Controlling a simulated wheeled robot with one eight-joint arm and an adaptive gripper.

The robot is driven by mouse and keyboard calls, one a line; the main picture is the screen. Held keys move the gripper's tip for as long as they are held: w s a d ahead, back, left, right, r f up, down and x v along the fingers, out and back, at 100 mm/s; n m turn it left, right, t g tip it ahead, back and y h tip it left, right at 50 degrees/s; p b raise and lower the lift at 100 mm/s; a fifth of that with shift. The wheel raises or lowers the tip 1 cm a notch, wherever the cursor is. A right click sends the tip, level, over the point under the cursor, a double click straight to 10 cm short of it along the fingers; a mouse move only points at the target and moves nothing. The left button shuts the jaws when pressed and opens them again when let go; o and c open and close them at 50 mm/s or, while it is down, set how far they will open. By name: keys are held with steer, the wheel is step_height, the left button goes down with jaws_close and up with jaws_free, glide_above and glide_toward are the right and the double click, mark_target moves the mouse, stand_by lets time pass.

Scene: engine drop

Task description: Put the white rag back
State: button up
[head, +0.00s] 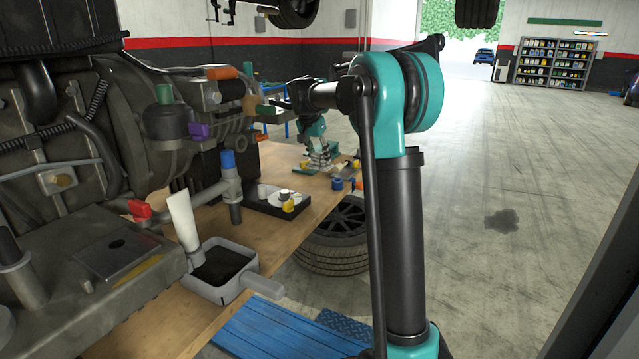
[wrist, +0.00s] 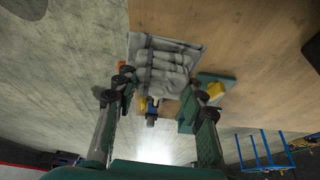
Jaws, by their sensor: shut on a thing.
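The white rag (wrist: 165,66) looks light grey and folded, with darker stripes or creases, in the wrist view. It sits between the fingertips of my gripper (wrist: 160,92), which is shut on it. In the head view my gripper (head: 318,147) points down over the far right part of the wooden workbench (head: 255,226), with the rag (head: 320,160) below the fingers. I cannot tell whether the rag touches the bench or a green piece (head: 329,170) under it.
A black tray (head: 262,207) with small parts, blue rolls (head: 338,184) and a grey pan (head: 219,291) are on the bench. The engine (head: 60,190) fills the left. A tyre (head: 338,250) lies below the bench edge. Open floor (head: 530,200) lies right.

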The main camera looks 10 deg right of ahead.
step_height(320, 180, down, 10)
steer(key=shift+r, duration=0.1)
stand_by(0.4)
steer(key=shift+f, duration=0.35)
steer(key=o, duration=1.2)
steer(key=w+v, duration=0.1)
steer(key=v, duration=1.7)
steer(key=s+d+f+n+y, duration=0.1)
steer(key=s+d+f+n, duration=0.1)
steer(key=s+f, duration=0.8)
steer(key=s+d+f+n+y, duration=0.1)
steer(key=s+d+f+n, duration=0.2)
steer(key=s+f, duration=0.7)
steer(key=s+d+f+n, duration=0.3)
steer(key=s+f, duration=0.7)
steer(key=s, duration=0.7)
steer(key=shift+s+d+f+t+y, duration=0.15)
steer(key=shift+s+t+y, duration=0.1)
steer(key=shift+t+y, duration=0.15)
